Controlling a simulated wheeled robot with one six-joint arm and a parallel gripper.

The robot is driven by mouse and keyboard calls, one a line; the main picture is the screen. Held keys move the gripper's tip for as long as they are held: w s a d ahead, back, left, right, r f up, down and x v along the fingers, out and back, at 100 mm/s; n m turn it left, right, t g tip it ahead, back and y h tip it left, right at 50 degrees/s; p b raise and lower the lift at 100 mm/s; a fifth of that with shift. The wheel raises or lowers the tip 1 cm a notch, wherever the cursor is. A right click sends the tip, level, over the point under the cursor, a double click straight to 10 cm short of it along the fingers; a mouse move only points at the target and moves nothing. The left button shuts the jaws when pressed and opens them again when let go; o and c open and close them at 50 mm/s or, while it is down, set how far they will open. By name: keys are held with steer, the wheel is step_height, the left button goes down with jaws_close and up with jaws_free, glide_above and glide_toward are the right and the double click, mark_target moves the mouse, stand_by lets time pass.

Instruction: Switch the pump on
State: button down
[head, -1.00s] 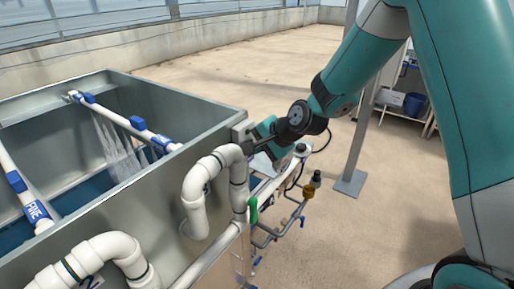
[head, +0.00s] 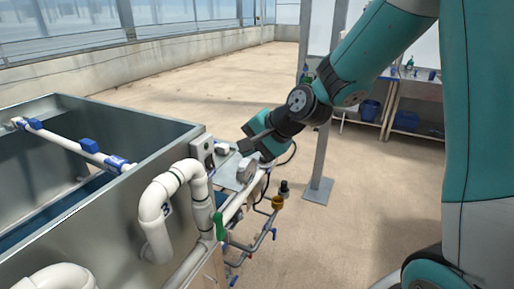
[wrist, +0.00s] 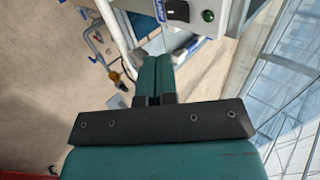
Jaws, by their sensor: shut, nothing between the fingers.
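A pale switch box (head: 202,148) is fixed at the near right corner of the grey tank (head: 105,200). In the wrist view the box (wrist: 194,26) shows at the top, with a dark switch (wrist: 178,10) and a round green button or lamp (wrist: 208,15) beside it. I cannot tell the switch's position. My gripper (head: 242,148) is to the right of the box in the head view, apart from it. In the wrist view my gripper (wrist: 158,60) has its teal fingers together and empty, with the box beyond the tips.
White bent pipes (head: 160,205) rise along the tank's near side. Below my gripper are a green handle (head: 219,226), a brass-coloured fitting (head: 277,203) and pipework. A grey post (head: 325,150) stands to the right, with shelving (head: 395,105) behind. Open floor lies beyond.

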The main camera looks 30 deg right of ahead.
steer(key=shift+v, duration=1.45)
steer(key=shift+f+b, duration=0.1)
steer(key=shift+b, duration=0.25)
steer(key=f+b, duration=0.1)
steer(key=b, duration=0.3)
steer(key=shift+s+a+f+g, duration=0.1)
steer(key=shift+a+f+g, duration=0.05)
steer(key=shift+g, duration=0.15)
